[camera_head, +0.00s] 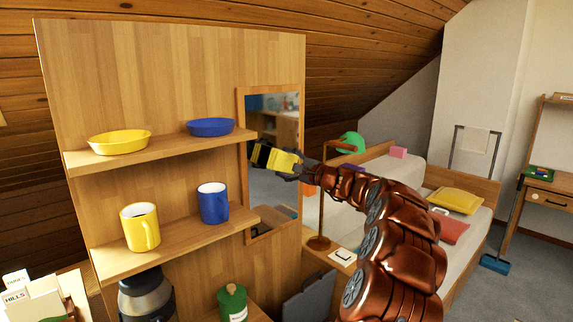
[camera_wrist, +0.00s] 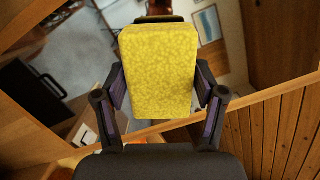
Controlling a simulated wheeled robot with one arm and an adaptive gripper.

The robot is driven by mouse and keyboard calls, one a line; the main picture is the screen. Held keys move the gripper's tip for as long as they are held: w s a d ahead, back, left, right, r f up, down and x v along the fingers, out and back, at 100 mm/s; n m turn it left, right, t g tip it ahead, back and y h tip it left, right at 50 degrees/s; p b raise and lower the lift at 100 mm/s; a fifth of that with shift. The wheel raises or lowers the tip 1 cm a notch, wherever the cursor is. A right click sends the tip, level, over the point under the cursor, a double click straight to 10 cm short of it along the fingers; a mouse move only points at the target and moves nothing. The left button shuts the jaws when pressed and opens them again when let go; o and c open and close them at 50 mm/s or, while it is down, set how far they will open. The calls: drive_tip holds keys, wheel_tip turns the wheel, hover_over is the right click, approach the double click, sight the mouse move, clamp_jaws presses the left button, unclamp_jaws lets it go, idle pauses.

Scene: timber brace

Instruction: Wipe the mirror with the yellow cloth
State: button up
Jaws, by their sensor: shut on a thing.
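The mirror (camera_head: 258,200) has a wooden frame and is fixed on the right part of the tall wooden shelf panel. My gripper (camera_head: 303,170) is shut on the yellow cloth (camera_head: 283,161) and holds it in front of the mirror's middle. A yellow and dark shape left of the cloth looks like its reflection. In the wrist view the yellow cloth (camera_wrist: 159,70) is a folded pad between the two fingers of my gripper (camera_wrist: 158,98). I cannot tell whether the cloth touches the glass.
Left of the mirror, shelves hold a yellow bowl (camera_head: 119,142), a blue bowl (camera_head: 210,127), a yellow mug (camera_head: 140,227) and a blue mug (camera_head: 213,203). A bed (camera_head: 395,215) lies to the right.

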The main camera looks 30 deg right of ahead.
sight(297, 161)
drive_tip(key=shift+p+x, duration=0.3)
drive_tip(key=shift+x, duration=0.9)
idle(2.5)
drive_tip(key=shift+w+d, duration=0.1)
drive_tip(key=shift+d, duration=0.2)
drive_tip(key=shift+w+d+r+p, duration=0.1)
drive_tip(key=shift+d+p, duration=0.6)
drive_tip(key=shift+d, duration=0.1)
drive_tip(key=shift+d, duration=0.35)
drive_tip(key=shift+d+p, duration=0.55)
drive_tip(key=shift+d, duration=0.05)
